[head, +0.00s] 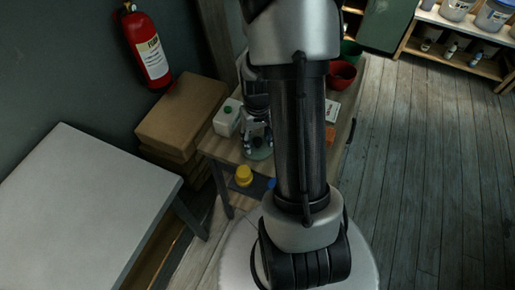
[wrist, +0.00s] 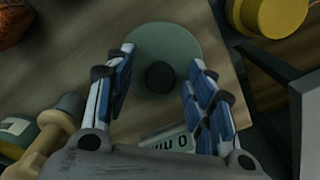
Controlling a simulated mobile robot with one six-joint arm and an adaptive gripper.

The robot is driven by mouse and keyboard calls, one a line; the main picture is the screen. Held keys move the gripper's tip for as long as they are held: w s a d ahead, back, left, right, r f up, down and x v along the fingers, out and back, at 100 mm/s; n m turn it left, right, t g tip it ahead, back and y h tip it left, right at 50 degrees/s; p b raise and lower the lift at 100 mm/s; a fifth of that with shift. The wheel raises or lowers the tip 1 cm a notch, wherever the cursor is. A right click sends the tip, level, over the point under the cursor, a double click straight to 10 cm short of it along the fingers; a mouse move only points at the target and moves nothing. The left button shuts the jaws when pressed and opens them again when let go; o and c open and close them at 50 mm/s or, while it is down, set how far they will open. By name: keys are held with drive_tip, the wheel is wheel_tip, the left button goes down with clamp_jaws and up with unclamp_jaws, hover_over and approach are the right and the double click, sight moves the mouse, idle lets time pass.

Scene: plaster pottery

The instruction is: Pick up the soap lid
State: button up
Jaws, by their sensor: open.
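The soap lid (wrist: 152,88) is a round, grey-green disc with a dark round knob (wrist: 160,77) at its middle. It lies on the wooden table, and part of it shows in the head view (head: 258,153) below my gripper (head: 257,136). In the wrist view my gripper (wrist: 162,60) is open, with one blue-padded finger on each side of the knob. Nothing is held between the fingers. I cannot tell whether the fingertips touch the lid. My arm hides part of the table in the head view.
A red bowl (head: 342,75) is at the table's right back. A yellow object (head: 243,175) sits lower, near the front. Cardboard boxes (head: 182,115) and a white-topped table (head: 85,210) are at left.

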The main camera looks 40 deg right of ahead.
drive_tip(key=shift+f, duration=0.4)
drive_tip(key=shift+r, duration=0.1)
drive_tip(key=shift+c, duration=0.6)
clamp_jaws()
